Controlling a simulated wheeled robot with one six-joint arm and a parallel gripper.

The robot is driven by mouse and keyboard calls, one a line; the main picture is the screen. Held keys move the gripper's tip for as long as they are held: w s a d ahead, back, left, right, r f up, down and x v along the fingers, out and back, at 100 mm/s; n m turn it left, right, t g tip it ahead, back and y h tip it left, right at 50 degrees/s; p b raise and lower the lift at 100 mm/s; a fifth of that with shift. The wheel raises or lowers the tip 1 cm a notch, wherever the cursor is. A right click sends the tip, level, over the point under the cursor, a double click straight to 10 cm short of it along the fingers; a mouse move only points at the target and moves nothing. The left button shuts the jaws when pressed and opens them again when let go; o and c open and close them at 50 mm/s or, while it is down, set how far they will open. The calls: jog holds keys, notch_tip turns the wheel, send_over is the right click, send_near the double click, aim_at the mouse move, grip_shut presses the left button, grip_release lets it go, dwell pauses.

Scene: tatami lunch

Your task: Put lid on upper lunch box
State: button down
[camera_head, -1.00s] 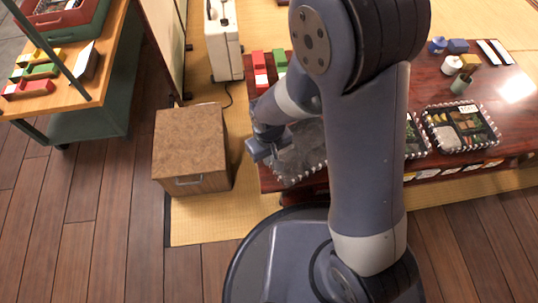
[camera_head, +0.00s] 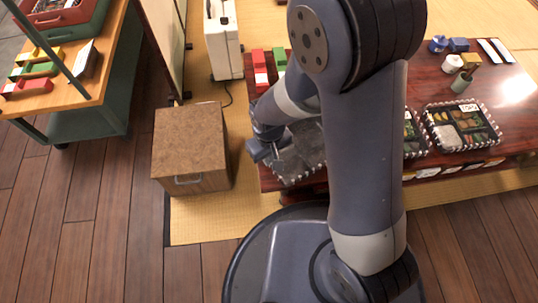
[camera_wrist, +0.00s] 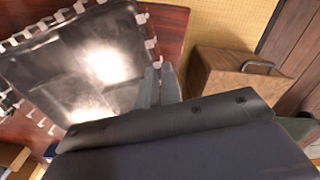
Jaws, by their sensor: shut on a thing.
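A dark lunch box (camera_head: 307,165) with a black-and-white rim sits at the table's left front corner, partly behind my arm. In the wrist view a glossy see-through lid (camera_wrist: 75,75) lies over or just above it, with bright glare. My gripper (camera_wrist: 157,85) is shut on the lid's edge nearest it. In the head view my gripper (camera_head: 275,154) is at the box's left side. Glare hides whether the lid touches the rim all round. Another lunch box (camera_head: 461,126), filled with food, stands at the right. A further filled box (camera_head: 413,134) is partly hidden by my arm.
The dark red table (camera_head: 440,95) also carries red blocks (camera_head: 260,68), a cup (camera_head: 459,86) and small blue items (camera_head: 448,45). A brown cabinet (camera_head: 190,135) stands close to the left. A wooden bench (camera_head: 85,70) is farther left.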

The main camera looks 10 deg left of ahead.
jog(key=shift+f, duration=0.1)
dwell(0.3)
jog(key=c, duration=0.9)
grip_release()
jog(key=shift+c, duration=0.2)
jog(key=shift+r+p, duration=3.4)
jog(key=shift+r, duration=0.65)
